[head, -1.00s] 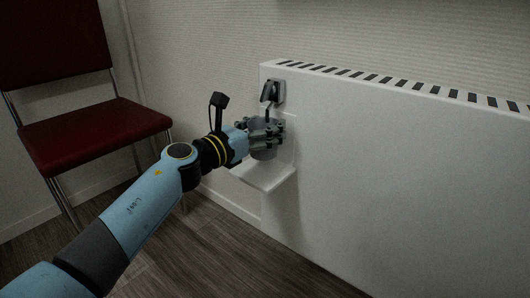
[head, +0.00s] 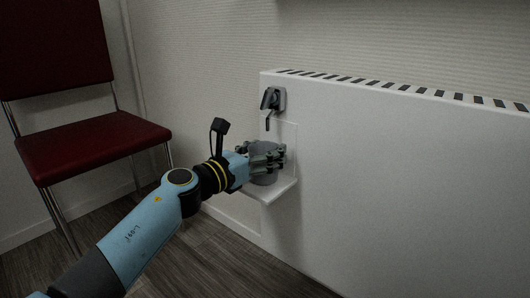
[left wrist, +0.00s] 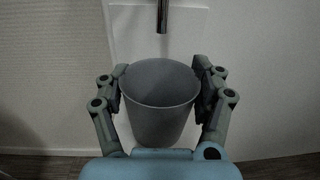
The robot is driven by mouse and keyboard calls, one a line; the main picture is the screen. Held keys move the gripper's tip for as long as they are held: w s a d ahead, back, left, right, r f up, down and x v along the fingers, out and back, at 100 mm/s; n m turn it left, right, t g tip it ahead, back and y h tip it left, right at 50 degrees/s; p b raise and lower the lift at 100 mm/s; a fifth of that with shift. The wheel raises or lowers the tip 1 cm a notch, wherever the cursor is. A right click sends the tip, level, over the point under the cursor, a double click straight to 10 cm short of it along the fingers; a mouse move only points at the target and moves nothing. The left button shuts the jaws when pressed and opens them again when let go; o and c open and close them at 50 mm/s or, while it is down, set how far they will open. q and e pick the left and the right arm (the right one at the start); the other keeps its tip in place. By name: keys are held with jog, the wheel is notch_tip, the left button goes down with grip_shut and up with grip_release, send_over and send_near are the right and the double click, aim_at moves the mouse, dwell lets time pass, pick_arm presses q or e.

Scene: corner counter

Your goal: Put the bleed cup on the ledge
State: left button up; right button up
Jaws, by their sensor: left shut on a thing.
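The bleed cup (left wrist: 160,118) is a plain grey tapered cup, upright and empty as far as the left wrist view shows. My left gripper (head: 266,158) is shut on it, with fingers on both sides of the cup in the left wrist view (left wrist: 160,95). In the head view the cup (head: 264,177) shows partly behind the fingers. The ledge (head: 275,191) is a small white shelf on the end of the white radiator. The cup is right over the ledge, at or close to its surface; I cannot tell whether it touches. My right gripper is not in view.
A dark valve with a thin bent spout (head: 271,101) sits on the radiator just above the cup. The white radiator (head: 400,190) fills the right side. A red chair (head: 92,148) stands at the left. The wooden floor below is clear.

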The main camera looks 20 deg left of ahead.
pick_arm(q)
jog(key=shift+f, duration=0.25)
jog(key=o, duration=1.5)
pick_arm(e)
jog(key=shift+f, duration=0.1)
pick_arm(q)
jog(key=shift+r, duration=0.15)
jog(key=shift+r, duration=0.2)
jog(key=v, duration=1.2)
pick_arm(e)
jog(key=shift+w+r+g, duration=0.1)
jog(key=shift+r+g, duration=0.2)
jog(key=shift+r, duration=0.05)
